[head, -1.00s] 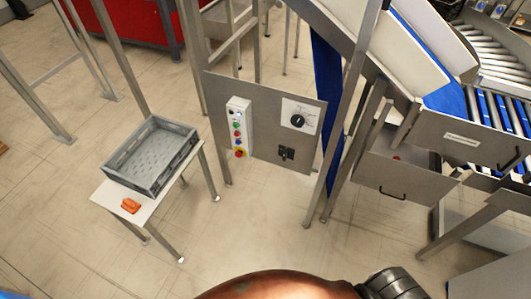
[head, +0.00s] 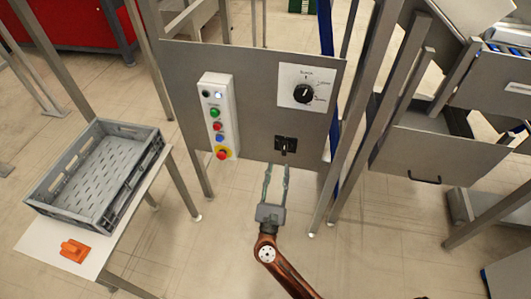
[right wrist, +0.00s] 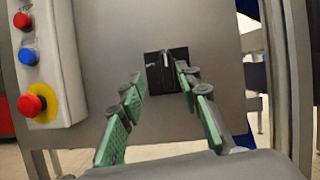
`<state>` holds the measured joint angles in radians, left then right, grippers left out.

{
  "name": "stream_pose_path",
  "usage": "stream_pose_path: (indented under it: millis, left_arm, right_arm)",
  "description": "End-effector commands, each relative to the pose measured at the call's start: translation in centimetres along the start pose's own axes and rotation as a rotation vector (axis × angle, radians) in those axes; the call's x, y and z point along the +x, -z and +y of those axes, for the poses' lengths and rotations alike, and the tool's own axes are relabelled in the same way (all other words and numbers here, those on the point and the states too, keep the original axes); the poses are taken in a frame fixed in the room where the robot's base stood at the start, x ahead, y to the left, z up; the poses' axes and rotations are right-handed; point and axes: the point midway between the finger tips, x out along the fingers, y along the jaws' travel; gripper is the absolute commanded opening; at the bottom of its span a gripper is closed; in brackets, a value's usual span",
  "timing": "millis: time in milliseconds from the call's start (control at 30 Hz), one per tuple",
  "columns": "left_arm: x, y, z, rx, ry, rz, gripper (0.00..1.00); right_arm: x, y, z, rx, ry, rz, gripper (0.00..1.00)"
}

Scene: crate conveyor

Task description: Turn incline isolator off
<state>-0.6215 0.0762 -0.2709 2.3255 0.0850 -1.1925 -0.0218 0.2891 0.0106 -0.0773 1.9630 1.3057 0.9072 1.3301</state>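The grey panel (head: 250,115) carries a small black switch block (head: 285,144) at its lower right, apparently the isolator. In the right wrist view the black switch block (right wrist: 154,76) has a narrow upright handle (right wrist: 167,61). My right gripper (head: 277,168) is just below and in front of the block in the head view. In the right wrist view my right gripper (right wrist: 160,75) is open, its green-padded fingers apart and pointing at the block, with nothing between the pads. Contact with the handle cannot be told. My left gripper is not in view.
A white button box (head: 217,115) and a rotary dial (head: 303,94) are on the same panel. Metal posts (head: 352,125) stand to the right. A grey crate (head: 55,197) and an orange object (head: 75,250) lie on a stand at left.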

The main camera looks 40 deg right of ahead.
Motion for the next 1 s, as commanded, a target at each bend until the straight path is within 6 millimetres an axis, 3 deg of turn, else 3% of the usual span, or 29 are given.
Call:
stream_pose_path:
  millis: [167, 600, 1000]
  left_arm:
    - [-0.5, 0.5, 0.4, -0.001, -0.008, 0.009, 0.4]
    - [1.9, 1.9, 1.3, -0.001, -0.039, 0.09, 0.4]
    - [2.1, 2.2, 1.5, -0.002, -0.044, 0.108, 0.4]
  right_arm:
    - [1.0, -0.3, -0.6, 0.101, 0.043, 0.014, 0.31]
    - [7.2, -0.3, -0.9, 0.097, 0.041, 0.012, 0.31]
    - [8.2, -0.3, -0.9, 0.096, 0.04, 0.014, 0.31]
